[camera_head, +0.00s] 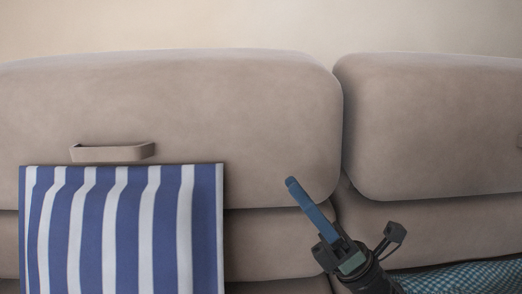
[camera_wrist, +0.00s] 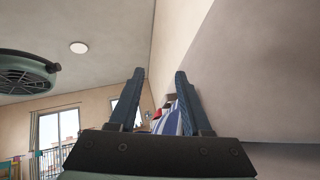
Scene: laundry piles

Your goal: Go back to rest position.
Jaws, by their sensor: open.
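My gripper (camera_head: 291,183) is at the lower middle right of the head view, in front of the sofa, with a blue finger pointing up and left. In the wrist view its two fingers (camera_wrist: 160,72) stand apart with nothing held between them. A blue-and-white striped fabric item (camera_head: 122,230) is at the lower left of the head view, clear of my gripper. Blue-and-white striped fabric also shows in the wrist view (camera_wrist: 168,123), beyond the fingers and partly hidden by the right one.
The beige sofa (camera_head: 200,100) fills the back, with a gap between its two sections. A strap-like handle (camera_head: 112,152) is just above the striped fabric. A teal checked cloth (camera_head: 470,275) is at the lower right. The wrist view shows a window (camera_wrist: 58,130).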

